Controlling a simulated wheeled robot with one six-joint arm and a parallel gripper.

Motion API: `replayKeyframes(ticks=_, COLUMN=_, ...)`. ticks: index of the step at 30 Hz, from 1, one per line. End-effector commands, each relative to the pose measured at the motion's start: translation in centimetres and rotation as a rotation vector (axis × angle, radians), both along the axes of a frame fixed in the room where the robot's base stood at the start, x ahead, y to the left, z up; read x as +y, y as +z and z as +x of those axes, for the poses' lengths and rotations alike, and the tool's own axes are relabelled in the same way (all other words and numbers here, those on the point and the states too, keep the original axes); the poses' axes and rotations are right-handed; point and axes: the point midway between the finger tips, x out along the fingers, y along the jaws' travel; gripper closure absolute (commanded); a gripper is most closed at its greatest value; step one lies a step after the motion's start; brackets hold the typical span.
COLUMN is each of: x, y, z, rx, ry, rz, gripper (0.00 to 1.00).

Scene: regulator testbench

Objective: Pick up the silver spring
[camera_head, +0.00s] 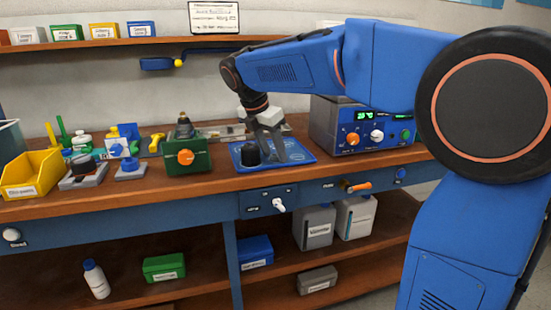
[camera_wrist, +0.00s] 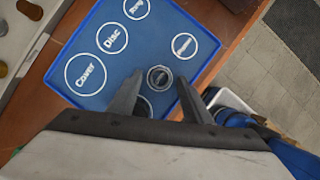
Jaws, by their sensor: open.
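My gripper (camera_wrist: 160,85) is open, its two dark fingers pointing down over the blue tray (camera_wrist: 70,55). In the head view my gripper (camera_head: 277,145) is above the right part of the blue tray (camera_head: 303,157). A small round grey piece with a pale rim (camera_wrist: 159,77) shows between the fingertips in the wrist view. It may be the silver spring, but I cannot tell for sure. Another round edge just below it is partly hidden by the left finger. A black cap (camera_head: 250,153) stands on the tray's left part in the head view.
The tray has white labelled circles, including Cover (camera_wrist: 86,74) and Disc (camera_wrist: 112,38), which look empty. A green block with an orange knob (camera_head: 186,157) stands left of the tray. A blue instrument box (camera_head: 345,138) stands to its right. The bench's front edge is close.

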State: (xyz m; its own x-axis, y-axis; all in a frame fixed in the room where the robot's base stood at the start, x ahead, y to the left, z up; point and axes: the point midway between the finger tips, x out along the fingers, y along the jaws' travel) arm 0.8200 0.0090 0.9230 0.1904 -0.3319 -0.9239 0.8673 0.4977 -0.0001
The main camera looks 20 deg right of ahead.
Motion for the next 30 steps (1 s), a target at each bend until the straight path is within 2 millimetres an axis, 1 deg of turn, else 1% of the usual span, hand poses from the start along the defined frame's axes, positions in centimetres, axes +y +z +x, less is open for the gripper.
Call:
replayKeyframes(ticks=3, x=0.0, y=0.0, z=0.0, rx=0.000, ry=0.000, rz=0.000, gripper=0.55)
replayKeyframes(ticks=5, x=0.0, y=0.0, z=0.0, rx=0.000, ry=0.000, rz=0.000, gripper=0.70)
replayKeyframes(ticks=6, x=0.0, y=0.0, z=0.0, rx=0.000, ry=0.000, rz=0.000, gripper=0.79)
replayKeyframes(ticks=8, x=0.0, y=0.0, z=0.0, rx=0.000, ry=0.000, rz=0.000, gripper=0.94)
replayKeyframes(ticks=9, x=0.0, y=0.0, z=0.0, rx=0.000, ry=0.000, rz=0.000, gripper=0.99)
replayKeyframes(ticks=17, x=0.0, y=0.1, z=0.0, rx=0.000, ry=0.000, rz=0.000, gripper=0.99)
replayKeyframes(ticks=20, x=0.0, y=0.7, z=0.0, rx=-0.002, ry=0.000, rz=0.000, gripper=0.99)
replayKeyframes(ticks=23, x=0.0, y=1.9, z=0.1, rx=-0.002, ry=0.000, rz=0.000, gripper=0.99)
replayKeyframes(ticks=30, x=0.0, y=6.3, z=0.1, rx=-0.002, ry=0.000, rz=0.000, gripper=0.99)
